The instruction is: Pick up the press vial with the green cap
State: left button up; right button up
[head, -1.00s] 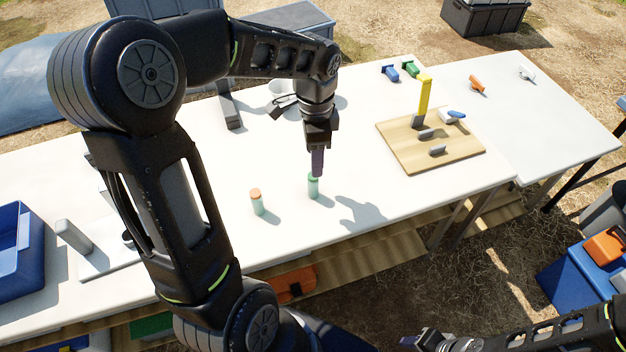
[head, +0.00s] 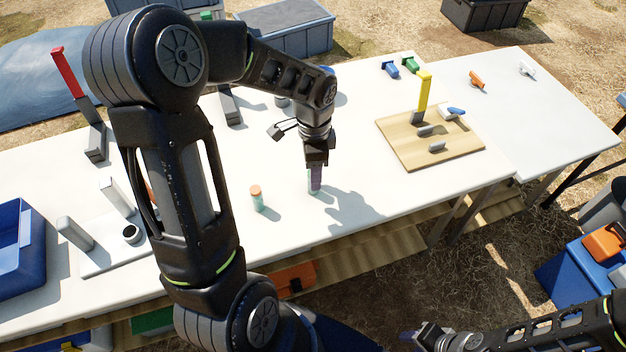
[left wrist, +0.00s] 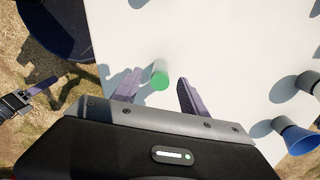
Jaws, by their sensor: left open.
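The press vial with the green cap (left wrist: 160,80) stands on the white table between the fingers of my left gripper (left wrist: 156,92) in the left wrist view. The fingers are apart, with a gap on each side of the vial. In the head view, my left gripper (head: 315,180) points straight down over the vial, and its fingers hide most of it; a bit of its pale body (head: 314,191) shows. A similar vial with an orange cap (head: 257,198) stands to the left. My right gripper (head: 412,340) is at the bottom edge, off the table; its jaws are too small to judge.
A wooden board (head: 405,152) with a yellow-handled tool (head: 424,92) lies to the right. A blue bin (head: 22,250) and a white base with grey posts (head: 100,255) are at the left. The table in front of the vial is clear.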

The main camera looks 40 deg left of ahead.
pick_arm(q)
jog(key=shift+f, duration=0.75)
jog(key=shift+c, duration=0.2)
grip_shut()
